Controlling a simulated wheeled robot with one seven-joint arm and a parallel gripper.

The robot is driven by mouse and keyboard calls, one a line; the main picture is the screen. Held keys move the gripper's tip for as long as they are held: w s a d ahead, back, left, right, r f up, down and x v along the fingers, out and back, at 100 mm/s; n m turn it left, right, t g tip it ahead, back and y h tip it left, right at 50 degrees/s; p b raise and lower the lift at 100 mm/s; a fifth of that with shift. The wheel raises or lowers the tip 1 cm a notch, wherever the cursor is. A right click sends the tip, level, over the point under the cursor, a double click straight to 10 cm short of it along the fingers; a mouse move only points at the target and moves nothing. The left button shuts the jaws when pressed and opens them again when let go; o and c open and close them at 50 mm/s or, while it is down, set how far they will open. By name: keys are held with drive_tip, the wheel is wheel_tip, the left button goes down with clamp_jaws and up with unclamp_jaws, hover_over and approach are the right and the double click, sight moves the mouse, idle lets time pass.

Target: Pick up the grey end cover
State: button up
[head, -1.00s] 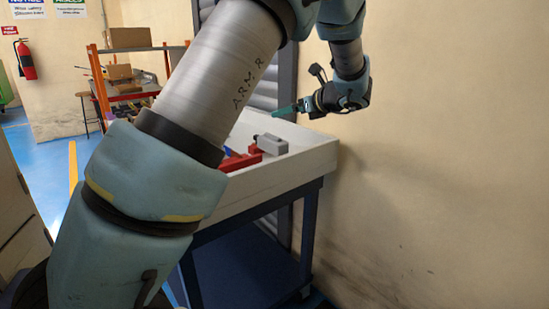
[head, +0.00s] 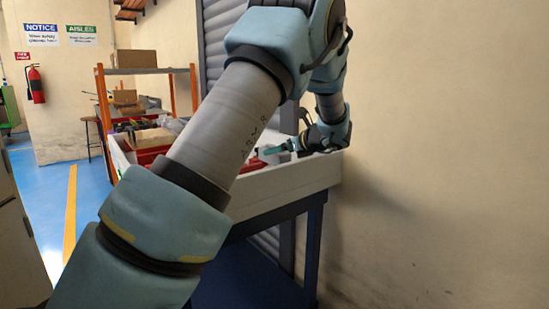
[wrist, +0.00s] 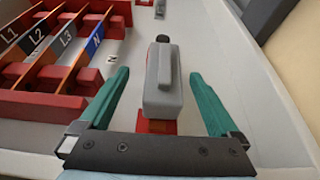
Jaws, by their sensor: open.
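The grey end cover (wrist: 163,82) is a block with a raised rib on top and a dark knob at its far end. In the wrist view it lies between the two green fingers of my gripper (wrist: 160,92), with a visible gap on each side. The fingers are open and do not touch it. A red part shows under its near end. In the head view my gripper (head: 277,149) is low over the white tray, and I cannot make out the cover clearly there.
The white tray (head: 290,190) stands on a dark blue table (head: 312,245) beside the wall. In the wrist view a red busbar holder (wrist: 45,105) with slots marked L1, L2, L3 and N lies left of the cover. The tray wall (wrist: 262,75) rises close on the right.

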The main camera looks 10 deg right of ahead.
drive_tip(key=x, duration=0.5)
drive_tip(key=shift+w+d+r, duration=0.15)
drive_tip(key=shift+d+r, duration=0.05)
drive_tip(key=c, duration=1.5)
